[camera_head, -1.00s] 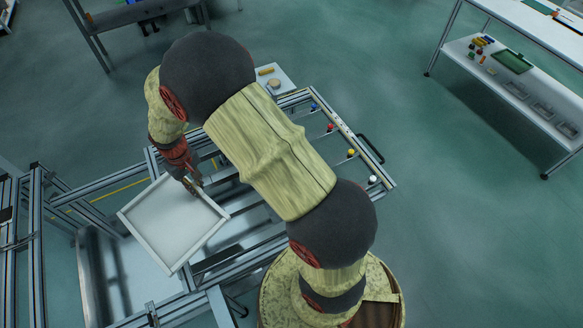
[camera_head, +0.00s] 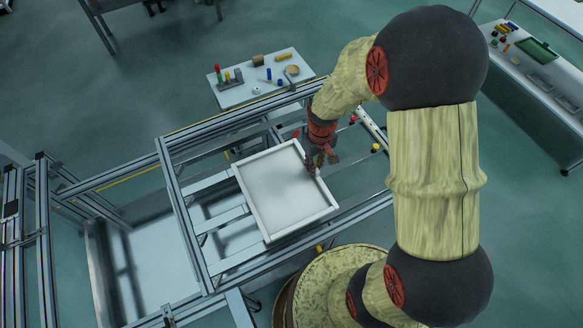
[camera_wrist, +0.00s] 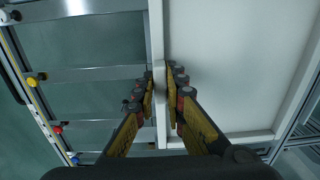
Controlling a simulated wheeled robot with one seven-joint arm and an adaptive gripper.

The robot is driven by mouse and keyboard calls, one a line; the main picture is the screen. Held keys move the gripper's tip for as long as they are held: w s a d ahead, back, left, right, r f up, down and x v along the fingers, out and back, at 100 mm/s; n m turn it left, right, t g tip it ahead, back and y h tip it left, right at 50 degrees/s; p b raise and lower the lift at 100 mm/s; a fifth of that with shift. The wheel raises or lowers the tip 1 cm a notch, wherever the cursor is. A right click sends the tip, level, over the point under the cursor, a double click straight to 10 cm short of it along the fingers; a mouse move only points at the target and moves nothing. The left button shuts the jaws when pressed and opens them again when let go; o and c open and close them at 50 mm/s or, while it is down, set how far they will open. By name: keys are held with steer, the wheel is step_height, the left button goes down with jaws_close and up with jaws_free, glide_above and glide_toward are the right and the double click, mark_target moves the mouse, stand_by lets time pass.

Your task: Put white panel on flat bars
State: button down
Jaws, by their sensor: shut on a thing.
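The white panel (camera_head: 282,190) is a square tray-like plate with a raised rim, seen in the head view over the metal frame. My gripper (camera_head: 318,165) is shut on the panel's right rim. In the wrist view, the panel (camera_wrist: 225,60) fills the right side, and my gripper (camera_wrist: 161,90) has one finger on each side of its rim. Flat bars (camera_head: 212,184) cross the frame and show to the left of the panel. More flat bars (camera_wrist: 90,74) show in the wrist view. The panel hides part of the bars, and I cannot tell whether it touches them.
A small side table (camera_head: 245,92) with coloured pieces stands behind the frame. A lower metal sheet (camera_head: 150,265) lies at the left. A shelf with a green tray (camera_head: 536,50) is at the far right. Coloured knobs (camera_wrist: 57,129) line the frame's edge.

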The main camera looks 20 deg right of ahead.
mark_target(302, 154)
steer(key=shift+w+d+f, duration=0.15)
steer(key=shift+f, duration=0.2)
steer(key=w+f+b, duration=0.1)
steer(key=w, duration=0.1)
steer(key=w+a+f, duration=0.1)
steer(key=w, duration=0.2)
steer(key=w+f+b, duration=0.1)
steer(key=w+f, duration=0.1)
steer(key=w, duration=0.1)
steer(key=shift+w+a+b, duration=0.2)
steer(key=shift+a+b, duration=0.1)
steer(key=shift+b, duration=0.05)
steer(key=w+f+b, duration=0.3)
steer(key=w+f, duration=0.1)
steer(key=f, duration=0.4)
steer(key=shift+w+a+f, duration=0.15)
steer(key=shift+w+a, duration=0.05)
steer(key=shift+a, duration=0.25)
steer(key=shift+f, duration=0.15)
steer(key=c, duration=1.9)
jaws_free()
steer(key=shift+o, duration=0.3)
